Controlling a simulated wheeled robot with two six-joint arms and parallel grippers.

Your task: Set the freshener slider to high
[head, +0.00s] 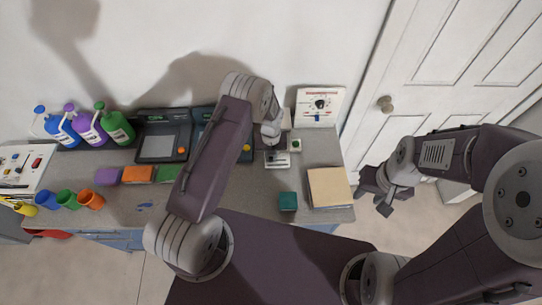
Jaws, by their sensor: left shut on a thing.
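A small pale unit with a slot and dark marks, apparently the freshener (283,162), lies on the counter right of centre. My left gripper (271,148) reaches down over its upper edge and is shut on what appears to be the slider's knob. The gripper and wrist hide the knob, and I cannot read the slider's setting. My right gripper (374,197) hangs off the counter's right end, in front of the door, with its fingers apart and nothing between them.
A white dial panel (320,107) stands against the wall. Pump bottles (90,127), coloured blocks (138,174) and cups (67,199) stand left. A grey-screened console (158,146) is behind my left arm.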

